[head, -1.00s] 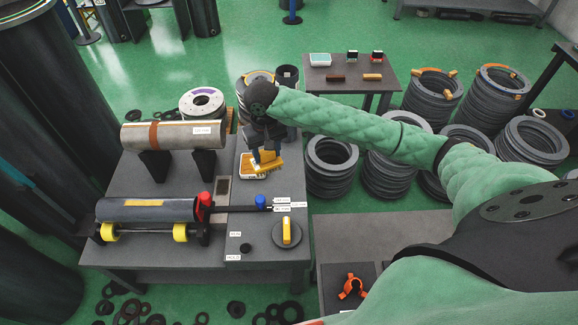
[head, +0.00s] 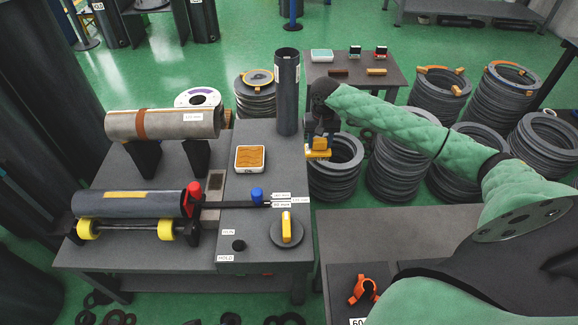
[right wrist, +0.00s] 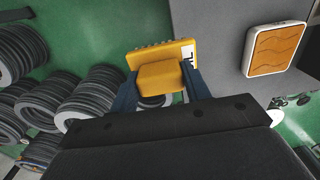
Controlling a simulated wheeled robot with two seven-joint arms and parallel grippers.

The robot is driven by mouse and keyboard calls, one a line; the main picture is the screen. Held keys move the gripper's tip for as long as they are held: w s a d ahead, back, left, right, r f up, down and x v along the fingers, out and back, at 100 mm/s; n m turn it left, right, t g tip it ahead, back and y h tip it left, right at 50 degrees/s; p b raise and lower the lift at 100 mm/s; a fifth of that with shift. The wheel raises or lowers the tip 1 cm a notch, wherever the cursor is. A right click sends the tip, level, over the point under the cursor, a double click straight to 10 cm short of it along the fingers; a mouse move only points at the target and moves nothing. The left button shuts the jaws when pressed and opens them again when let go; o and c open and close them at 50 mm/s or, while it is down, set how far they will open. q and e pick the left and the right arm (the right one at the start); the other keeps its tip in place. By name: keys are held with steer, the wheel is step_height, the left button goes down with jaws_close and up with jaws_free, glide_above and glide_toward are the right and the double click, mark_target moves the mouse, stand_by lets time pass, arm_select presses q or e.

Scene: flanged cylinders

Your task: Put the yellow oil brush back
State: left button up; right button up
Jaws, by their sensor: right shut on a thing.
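The yellow oil brush (head: 318,149) is in my right gripper (head: 319,143), held in the air just right of the workbench edge. In the right wrist view the yellow brush (right wrist: 162,68) sits between the two fingers of my right gripper (right wrist: 160,88), with part of a white label showing on it. A white-rimmed square tray with a wavy orange-brown surface (head: 250,158) lies on the workbench, left of the brush and apart from it; it also shows in the right wrist view (right wrist: 273,50). My left gripper is not in view.
A tall dark cylinder (head: 287,95) stands at the bench's back right corner, near my right gripper. Stacks of dark rings (head: 335,172) stand on the floor right of the bench. A small table (head: 350,70) with small blocks is behind.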

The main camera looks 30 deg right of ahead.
steer(key=shift+w+a+f+p, duration=0.3)
steer(key=shift+w+a+f, duration=0.75)
steer(key=shift+w+f, duration=0.6)
steer(key=shift+w+a+f+p, duration=0.3)
steer(key=shift+w+a+f, duration=0.8)
steer(key=shift+w+f, duration=0.55)
steer(key=shift+w+a+f+p, duration=0.3)
steer(key=shift+w+a+f, duration=0.9)
steer(key=shift+f, duration=0.7)
steer(key=shift+w+d+f, duration=0.1)
steer(key=shift+w+d, duration=0.05)
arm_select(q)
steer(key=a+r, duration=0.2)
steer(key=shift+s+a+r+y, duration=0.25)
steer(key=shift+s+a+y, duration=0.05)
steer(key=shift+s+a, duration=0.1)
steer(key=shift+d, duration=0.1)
arm_select(e)
steer(key=o, duration=0.9)
steer(key=shift+f, duration=0.15)
steer(key=shift+c, duration=0.2)
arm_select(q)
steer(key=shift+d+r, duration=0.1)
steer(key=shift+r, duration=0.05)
arm_select(e)
steer(key=shift+o, duration=0.4)
